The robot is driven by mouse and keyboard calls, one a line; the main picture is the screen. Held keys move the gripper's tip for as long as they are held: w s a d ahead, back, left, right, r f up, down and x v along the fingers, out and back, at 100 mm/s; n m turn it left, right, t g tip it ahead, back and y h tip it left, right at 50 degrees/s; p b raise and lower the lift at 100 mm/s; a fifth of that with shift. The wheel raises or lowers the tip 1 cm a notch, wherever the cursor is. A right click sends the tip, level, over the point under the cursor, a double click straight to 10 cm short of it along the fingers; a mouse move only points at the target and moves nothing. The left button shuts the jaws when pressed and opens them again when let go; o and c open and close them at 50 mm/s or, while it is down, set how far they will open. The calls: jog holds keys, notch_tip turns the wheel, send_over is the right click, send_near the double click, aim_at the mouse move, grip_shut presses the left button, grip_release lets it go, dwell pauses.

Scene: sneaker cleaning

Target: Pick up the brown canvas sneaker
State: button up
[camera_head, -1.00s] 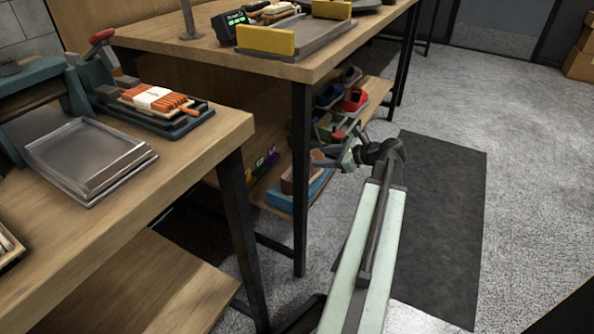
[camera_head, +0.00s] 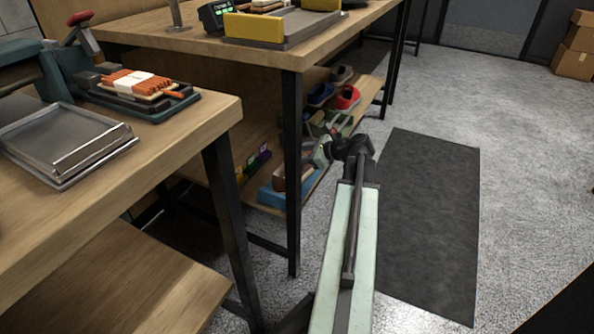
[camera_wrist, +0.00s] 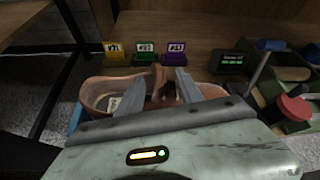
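In the wrist view, a brown canvas sneaker (camera_wrist: 103,88) lies at the left, its opening facing up and a pale patch inside. More brown material (camera_wrist: 212,91) shows right of the fingers; I cannot tell whether it is a second shoe. My gripper (camera_wrist: 162,80) is open, its two grey fingers spread above the brown footwear with a dark brown part visible between them. Its body hides the near side. In the head view, a brown shoe (camera_head: 279,178) shows on a blue tray (camera_head: 268,197) on the low shelf, partly behind a table leg. My gripper (camera_head: 318,158) is just right of that leg.
Yellow (camera_wrist: 117,50), green (camera_wrist: 144,52) and purple (camera_wrist: 175,50) tags stand behind the sneaker. A green object with a red knob (camera_wrist: 294,106) is close at the right. A black table leg (camera_head: 292,180) stands near my arm. The dark floor mat (camera_head: 430,220) is clear.

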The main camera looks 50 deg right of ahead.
grip_shut()
dwell(1.2)
